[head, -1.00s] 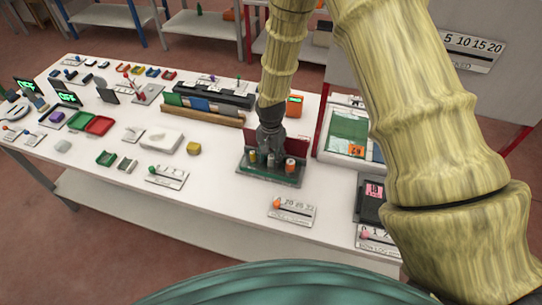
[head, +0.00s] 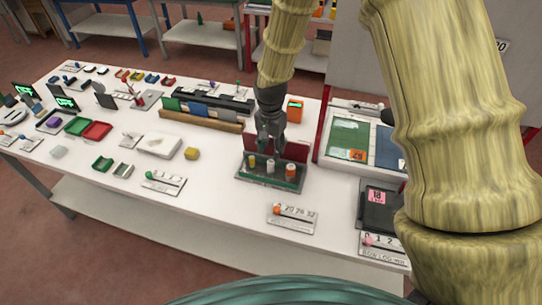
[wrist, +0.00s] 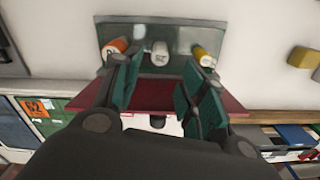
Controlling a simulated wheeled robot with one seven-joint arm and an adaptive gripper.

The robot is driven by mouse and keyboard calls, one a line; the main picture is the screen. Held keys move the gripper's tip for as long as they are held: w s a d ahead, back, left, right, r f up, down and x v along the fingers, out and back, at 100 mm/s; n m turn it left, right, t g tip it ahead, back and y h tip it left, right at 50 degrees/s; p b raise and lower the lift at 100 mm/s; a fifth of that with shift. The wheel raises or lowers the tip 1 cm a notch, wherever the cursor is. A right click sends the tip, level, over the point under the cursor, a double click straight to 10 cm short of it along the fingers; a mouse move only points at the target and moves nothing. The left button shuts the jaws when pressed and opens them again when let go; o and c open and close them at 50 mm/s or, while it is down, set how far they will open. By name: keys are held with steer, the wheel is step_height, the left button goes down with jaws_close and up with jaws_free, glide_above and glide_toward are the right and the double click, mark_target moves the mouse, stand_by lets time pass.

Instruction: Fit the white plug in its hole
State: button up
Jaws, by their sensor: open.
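The white plug (head: 270,166) stands in the middle of a small grey-green stand (head: 262,183), between a yellow plug (head: 252,161) and an orange plug (head: 291,171). In the wrist view the white plug (wrist: 160,53) lies beyond and between the fingertips, with the orange plug (wrist: 115,47) at left and the yellow plug (wrist: 203,54) at right. My gripper (head: 270,143) is open and empty, just above and behind the white plug. Its fingers (wrist: 158,72) are spread, apart from the white plug. A dark red panel (wrist: 155,97) rises behind the plugs. I cannot make out the hole.
A box with green and blue panels (head: 348,138) stands right of the stand. A wooden rail (head: 200,121) with coloured cards is at left behind. A yellow block (head: 192,154) and an orange-knobbed label plate (head: 292,217) lie nearby.

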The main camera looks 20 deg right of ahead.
mark_target(271, 162)
steer(key=shift+r+b, duration=0.85)
steer(key=shift+r, duration=1.65)
steer(key=shift+s, duration=0.1)
